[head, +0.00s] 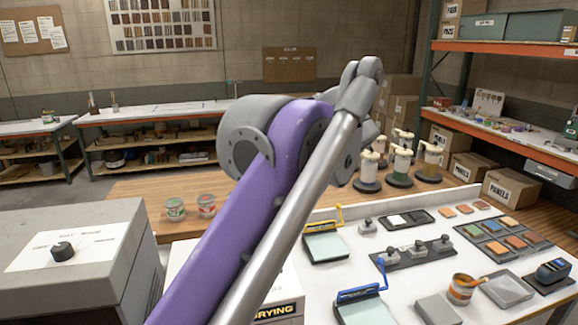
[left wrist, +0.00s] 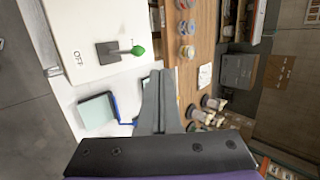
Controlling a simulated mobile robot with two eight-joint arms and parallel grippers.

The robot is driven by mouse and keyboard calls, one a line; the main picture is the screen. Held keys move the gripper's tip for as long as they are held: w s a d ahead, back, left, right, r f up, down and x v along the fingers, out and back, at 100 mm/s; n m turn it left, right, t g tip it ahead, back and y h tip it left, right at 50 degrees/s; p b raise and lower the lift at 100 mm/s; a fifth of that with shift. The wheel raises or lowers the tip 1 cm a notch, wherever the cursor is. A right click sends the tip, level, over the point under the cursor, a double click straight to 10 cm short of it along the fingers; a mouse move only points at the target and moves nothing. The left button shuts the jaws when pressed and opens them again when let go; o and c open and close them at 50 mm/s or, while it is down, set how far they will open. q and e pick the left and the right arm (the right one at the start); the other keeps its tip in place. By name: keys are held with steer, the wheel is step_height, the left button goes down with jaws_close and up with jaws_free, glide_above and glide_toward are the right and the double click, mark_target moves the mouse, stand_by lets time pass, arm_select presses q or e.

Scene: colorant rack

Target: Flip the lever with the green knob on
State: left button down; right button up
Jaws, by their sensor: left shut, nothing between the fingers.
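In the left wrist view, the lever has a green knob (left wrist: 138,50) on a short stalk, set on a dark grey base plate (left wrist: 107,52) on the white top of a box (left wrist: 85,20). The word OFF is printed left of the base plate, and the stalk points right, away from it. My left gripper (left wrist: 158,74) is shut and empty; in this picture its tips are below and right of the knob, apart from it. In the head view my purple arm hides the lever and my left gripper; the white box labelled DRYING (head: 285,313) shows in part. My right gripper is not in view.
A grey box with a black dial (head: 63,250) stands at the left. Several pump bottles (head: 402,160) and two small cans (head: 175,209) stand behind on wood.

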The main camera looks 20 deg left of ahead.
arm_select(q)
steer(key=r, duration=0.4)
steer(key=s+d+r, duration=0.1)
steer(key=shift+r, duration=0.4)
